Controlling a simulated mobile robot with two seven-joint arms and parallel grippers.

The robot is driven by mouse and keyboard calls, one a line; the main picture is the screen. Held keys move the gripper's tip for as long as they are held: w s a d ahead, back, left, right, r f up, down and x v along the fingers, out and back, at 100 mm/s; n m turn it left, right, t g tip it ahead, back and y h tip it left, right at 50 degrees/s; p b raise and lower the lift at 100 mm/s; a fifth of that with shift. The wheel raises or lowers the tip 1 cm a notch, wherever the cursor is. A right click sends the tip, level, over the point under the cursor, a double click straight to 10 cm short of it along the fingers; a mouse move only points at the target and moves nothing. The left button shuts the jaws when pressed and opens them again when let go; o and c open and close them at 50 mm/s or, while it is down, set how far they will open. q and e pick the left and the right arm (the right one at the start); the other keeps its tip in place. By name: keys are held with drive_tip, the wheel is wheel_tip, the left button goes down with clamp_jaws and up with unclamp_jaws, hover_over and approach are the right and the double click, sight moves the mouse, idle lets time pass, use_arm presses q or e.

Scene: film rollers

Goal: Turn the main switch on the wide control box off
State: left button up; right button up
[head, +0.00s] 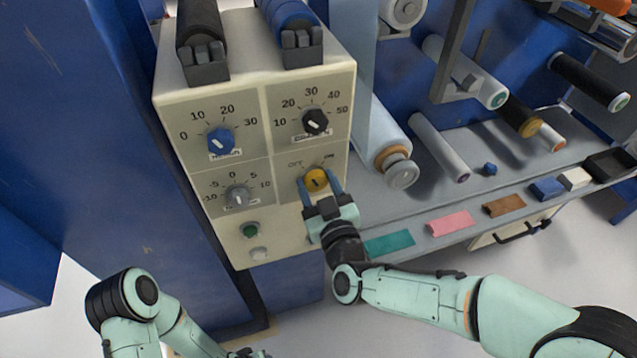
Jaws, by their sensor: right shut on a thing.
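The wide control box (170,125) is cream and fills the centre left of the head view. Its main switch is a yellow knob (316,180) at the lower right of the panel, with OFF marked above left and another label above right. A pale line shows on the knob; I cannot tell for sure which label it points to. My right gripper (320,186) comes from below, its blue fingers on either side of the knob, shut on it. My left gripper (252,353) is at the bottom edge, mostly cut off, away from the box.
The panel also has a blue knob (220,141), a black knob (315,122), a grey knob (237,196), a green button (250,229) and a pale button (259,253). Rollers and a grey shelf (400,222) with coloured pieces lie to the right.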

use_arm(q)
drive_tip(key=shift+s+d+r, duration=0.3)
drive_tip(key=shift+s+r, duration=0.05)
drive_tip(key=shift+s, duration=0.15)
use_arm(e)
drive_tip(key=shift+f+n, duration=0.1)
drive_tip(key=shift+n, duration=1.1)
drive_tip(key=o, duration=1.1)
drive_tip(key=shift+c, duration=0.2)
use_arm(q)
drive_tip(key=shift+s, duration=0.15)
